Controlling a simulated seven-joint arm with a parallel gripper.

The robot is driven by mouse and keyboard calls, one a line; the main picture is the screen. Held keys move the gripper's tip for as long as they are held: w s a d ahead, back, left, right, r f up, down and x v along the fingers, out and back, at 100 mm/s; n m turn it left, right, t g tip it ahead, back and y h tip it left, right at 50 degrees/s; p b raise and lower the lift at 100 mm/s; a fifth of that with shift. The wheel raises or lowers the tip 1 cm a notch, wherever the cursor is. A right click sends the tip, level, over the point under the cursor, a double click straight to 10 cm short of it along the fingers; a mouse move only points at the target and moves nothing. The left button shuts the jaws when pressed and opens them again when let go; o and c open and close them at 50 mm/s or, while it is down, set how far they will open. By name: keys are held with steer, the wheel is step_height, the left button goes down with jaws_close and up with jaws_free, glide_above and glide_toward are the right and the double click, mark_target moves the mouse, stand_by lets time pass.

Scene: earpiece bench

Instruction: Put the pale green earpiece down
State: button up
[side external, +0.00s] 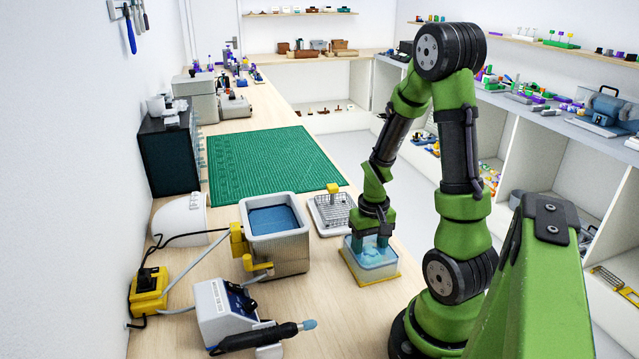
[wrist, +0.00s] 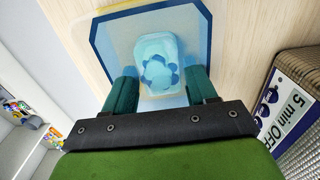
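My gripper (side external: 371,237) points down over a small clear-walled container (side external: 370,262) with a yellowish base.
A grey metal tank (side external: 277,255) with blue inside and yellow fittings stands left of the container. A wire-rack tray (side external: 332,212) with a yellow block is behind. A white unit (side external: 228,315) with a black handpiece stands front left. A green mat (side external: 270,165) lies farther back.

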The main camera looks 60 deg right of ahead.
mark_target(369, 251)
step_height(369, 251, up, 12)
steer(key=w+a+r+n+t, duration=0.1)
steer(key=a+r+t, duration=0.1)
steer(key=a, duration=0.5)
steer(key=w+a+r+n+t+y, duration=0.1)
steer(key=a+r+n+t, duration=0.1)
steer(key=a+r, duration=0.3)
steer(key=w+a+r+n+t+y, duration=0.1)
steer(key=a+r+t, duration=0.2)
steer(key=a, duration=0.6)
steer(key=shift+w+a+r+n, duration=0.15)
steer(key=shift+w+r+n, duration=0.25)
